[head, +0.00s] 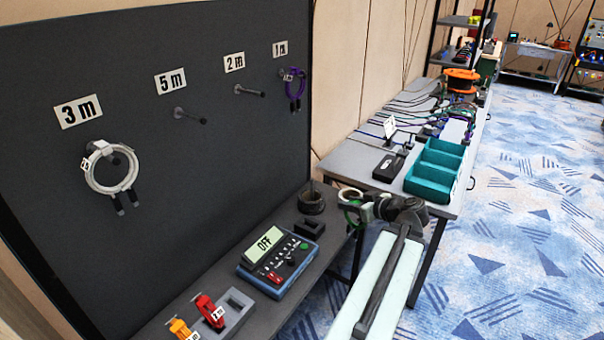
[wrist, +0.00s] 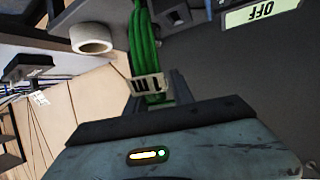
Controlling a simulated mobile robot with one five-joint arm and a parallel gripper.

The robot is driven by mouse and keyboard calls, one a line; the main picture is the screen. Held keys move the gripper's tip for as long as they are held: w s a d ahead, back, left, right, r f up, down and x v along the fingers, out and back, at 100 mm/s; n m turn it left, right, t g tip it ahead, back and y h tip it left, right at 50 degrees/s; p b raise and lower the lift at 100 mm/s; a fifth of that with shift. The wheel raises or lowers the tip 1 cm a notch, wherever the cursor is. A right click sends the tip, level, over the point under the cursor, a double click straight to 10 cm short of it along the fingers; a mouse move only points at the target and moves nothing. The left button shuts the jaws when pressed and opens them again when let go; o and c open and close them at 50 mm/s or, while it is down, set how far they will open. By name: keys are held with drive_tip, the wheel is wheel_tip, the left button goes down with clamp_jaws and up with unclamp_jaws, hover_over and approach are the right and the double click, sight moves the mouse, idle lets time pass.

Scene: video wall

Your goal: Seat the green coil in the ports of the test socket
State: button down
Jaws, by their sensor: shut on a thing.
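The green coil (wrist: 145,45) hangs in my gripper (wrist: 155,95), which is shut on it; a white tag (wrist: 150,85) wraps its strands. Its far end runs out of the top of the wrist view. In the head view my gripper (head: 353,203) is right of the bench's far end, with only a little green of the coil (head: 352,216) showing. The test socket, a small dark block (head: 310,228), sits on the bench behind the tester, left of my gripper. In the wrist view the socket (wrist: 178,15) shows dark openings, right of the coil and apart from it.
The tester (head: 281,262) reads OFF. Red and orange tools (head: 209,311) lie in front. A pegboard (head: 190,160) holds white (head: 110,168) and purple (head: 296,92) coils. A side table holds a teal bin (head: 436,168).

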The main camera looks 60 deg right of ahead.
drive_tip(key=w+a+r+n+y+p, duration=0.1)
drive_tip(key=w+r+n+y+p, duration=0.15)
drive_tip(key=w, duration=0.55)
drive_tip(key=w+a+r+n+y+p, duration=0.1)
drive_tip(key=w+r+p, duration=0.25)
drive_tip(key=w, duration=0.55)
wheel_tip(320, 180, down, 6)
drive_tip(key=b, duration=0.6)
drive_tip(key=shift+s+f+t, duration=0.15)
drive_tip(key=shift+s+t, duration=0.05)
drive_tip(key=shift+t, duration=0.1)
drive_tip(key=shift+s+d, duration=0.1)
drive_tip(key=shift+d, duration=0.15)
drive_tip(key=shift+f+b, duration=0.35)
drive_tip(key=shift+b, duration=0.2)
drive_tip(key=shift+f+b, duration=0.45)
drive_tip(key=shift+b, duration=0.05)
